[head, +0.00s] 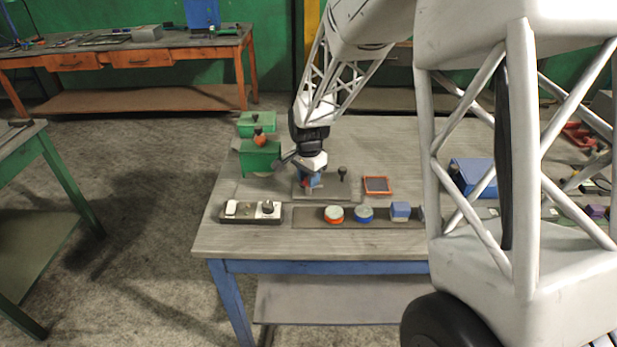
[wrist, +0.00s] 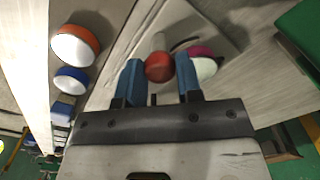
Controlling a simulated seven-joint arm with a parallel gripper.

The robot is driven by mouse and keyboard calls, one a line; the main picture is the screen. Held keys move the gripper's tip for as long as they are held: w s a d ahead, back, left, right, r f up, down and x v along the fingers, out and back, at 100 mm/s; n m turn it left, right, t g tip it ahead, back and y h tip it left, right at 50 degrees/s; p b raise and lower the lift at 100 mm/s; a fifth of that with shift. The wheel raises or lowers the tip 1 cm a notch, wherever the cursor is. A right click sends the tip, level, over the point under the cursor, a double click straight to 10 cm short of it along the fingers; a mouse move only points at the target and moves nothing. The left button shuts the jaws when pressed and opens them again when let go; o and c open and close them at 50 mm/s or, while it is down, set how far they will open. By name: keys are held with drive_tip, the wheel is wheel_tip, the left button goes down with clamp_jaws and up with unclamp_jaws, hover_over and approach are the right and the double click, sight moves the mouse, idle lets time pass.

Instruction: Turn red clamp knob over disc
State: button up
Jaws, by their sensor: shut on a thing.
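The red clamp knob (wrist: 159,67) is a round ball between the two blue fingers of my gripper (wrist: 160,76) in the wrist view. My gripper is shut on it. A pale rod runs from the knob over the grey plate (wrist: 222,38). A pale disc with a magenta part (wrist: 204,67) lies beside the right finger, which partly hides it. In the head view my gripper (head: 311,179) is low over the plate (head: 326,192) on the table. A bit of red (head: 305,183) shows at its fingers; the disc cannot be made out there.
A black knob on a post (head: 342,172) stands on the plate's right side. A green machine (head: 261,160) is at the left, and an orange-framed panel (head: 377,185) at the right. In front lie a switch box (head: 250,212) and a dark strip (head: 311,217) with an orange-and-white round piece (head: 334,214).

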drive_tip(key=shift+n, duration=0.3)
drive_tip(key=n, duration=1.2)
drive_tip(key=shift+n, duration=0.3)
drive_tip(key=n, duration=0.4)
drive_tip(key=shift+n, duration=0.3)
drive_tip(key=o, duration=0.9)
drive_tip(key=shift+o, duration=0.2)
drive_tip(key=shift+r, duration=0.1)
